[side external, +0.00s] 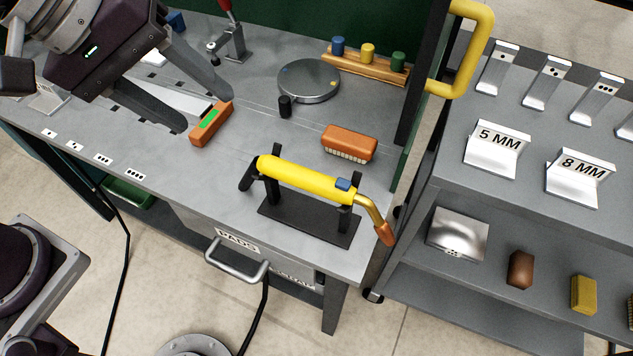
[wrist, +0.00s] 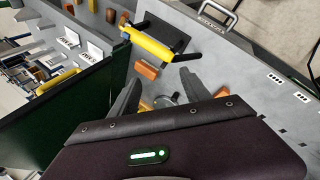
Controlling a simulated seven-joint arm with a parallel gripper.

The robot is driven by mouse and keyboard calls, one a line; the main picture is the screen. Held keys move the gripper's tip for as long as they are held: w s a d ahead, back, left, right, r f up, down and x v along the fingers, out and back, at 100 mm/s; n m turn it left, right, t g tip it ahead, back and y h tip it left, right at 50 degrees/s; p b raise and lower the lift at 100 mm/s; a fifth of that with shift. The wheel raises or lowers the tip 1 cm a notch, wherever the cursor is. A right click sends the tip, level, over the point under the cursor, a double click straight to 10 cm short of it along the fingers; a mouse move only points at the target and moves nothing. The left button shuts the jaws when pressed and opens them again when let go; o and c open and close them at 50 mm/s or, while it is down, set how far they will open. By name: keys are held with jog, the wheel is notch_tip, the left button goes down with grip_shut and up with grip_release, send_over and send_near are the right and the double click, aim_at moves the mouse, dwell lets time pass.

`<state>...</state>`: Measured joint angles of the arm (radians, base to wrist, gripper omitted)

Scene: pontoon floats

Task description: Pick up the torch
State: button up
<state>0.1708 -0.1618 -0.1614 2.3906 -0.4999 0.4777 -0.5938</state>
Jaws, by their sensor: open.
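The torch (side external: 305,180) has a yellow cylindrical body with a blue button and a bent brass neck ending in a copper tip. It lies across a black stand (side external: 300,222) near the bench's right front. In the wrist view the torch (wrist: 150,46) shows at the upper middle, ahead of my fingers. My gripper (side external: 208,114) is open at the upper left, above the bench and well apart from the torch. Its two dark fingers also show in the wrist view (wrist: 160,82), with nothing seen held between them.
An orange block with a green label (side external: 211,123) lies near my fingertips. A brush (side external: 349,142), a round metal disc (side external: 308,80) and a small black cylinder (side external: 285,106) stand behind the torch. A green panel with a yellow handle (side external: 478,45) rises at the right.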

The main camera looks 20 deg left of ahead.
aim_at(313, 178)
jog(key=w+d+f+n, duration=0.1)
jog(key=d+f+n, duration=0.2)
jog(key=f, duration=0.1)
jog(key=w+d+f+n+g, duration=0.1)
jog(key=w+d+f+n, duration=0.1)
jog(key=d+f+n, duration=0.1)
jog(key=w+d+f+n, duration=0.2)
jog(key=d+f+n, duration=0.2)
jog(key=f, duration=0.1)
jog(key=shift+w+d+f+g, duration=0.15)
jog(key=shift+g, duration=0.15)
jog(key=shift+h, duration=0.3)
jog(key=x, duration=0.6)
jog(key=shift+s+d, duration=0.2)
jog(key=shift+d, duration=0.05)
grip_shut()
